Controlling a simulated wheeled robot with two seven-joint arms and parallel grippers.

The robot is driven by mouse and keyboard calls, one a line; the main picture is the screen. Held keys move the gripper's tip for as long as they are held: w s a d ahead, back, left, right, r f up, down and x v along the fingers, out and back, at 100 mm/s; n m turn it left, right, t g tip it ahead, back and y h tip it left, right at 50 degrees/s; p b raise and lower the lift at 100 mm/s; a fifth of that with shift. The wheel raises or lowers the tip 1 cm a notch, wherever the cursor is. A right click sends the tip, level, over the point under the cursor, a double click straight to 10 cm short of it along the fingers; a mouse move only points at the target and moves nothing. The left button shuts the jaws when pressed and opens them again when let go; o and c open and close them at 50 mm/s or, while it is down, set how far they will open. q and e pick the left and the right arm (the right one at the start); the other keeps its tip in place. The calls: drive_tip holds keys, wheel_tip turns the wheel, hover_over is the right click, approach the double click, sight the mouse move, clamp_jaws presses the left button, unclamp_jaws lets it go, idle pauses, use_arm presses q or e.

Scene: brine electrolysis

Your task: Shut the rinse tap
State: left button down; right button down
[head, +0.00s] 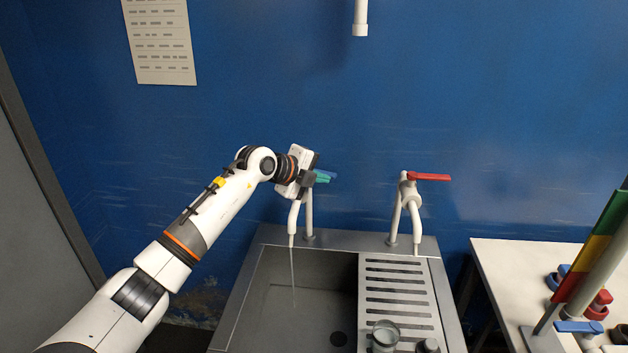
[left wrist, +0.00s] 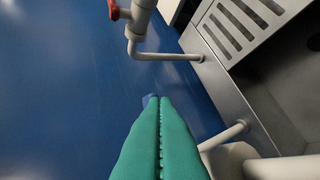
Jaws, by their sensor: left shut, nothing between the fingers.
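Two white taps stand at the back of the steel sink (head: 262,290). The left tap (head: 309,215) has a blue lever (head: 331,174), and a thin stream of water (head: 293,278) runs from its spout into the basin. The right tap (head: 396,215) has a red lever (head: 429,177) pointing right, with no stream visible. My left gripper (head: 323,177) is shut and empty at the left tap's top, its teal fingers in front of the blue lever. My right gripper is not in view.
A slotted drainboard (head: 398,287) right of the basin holds a glass beaker (head: 385,335). A white table (head: 505,265) at the right carries coloured items. A white pipe (head: 360,18) hangs from above. The wall behind the taps is blue.

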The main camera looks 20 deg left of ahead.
use_arm(q)
drive_tip(key=shift+w+d+f, duration=0.15)
drive_tip(key=shift+w+d, duration=0.05)
drive_tip(key=shift+w, duration=0.65)
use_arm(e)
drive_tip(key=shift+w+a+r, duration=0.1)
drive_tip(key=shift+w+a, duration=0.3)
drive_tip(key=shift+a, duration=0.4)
use_arm(q)
drive_tip(key=shift+d, duration=0.1)
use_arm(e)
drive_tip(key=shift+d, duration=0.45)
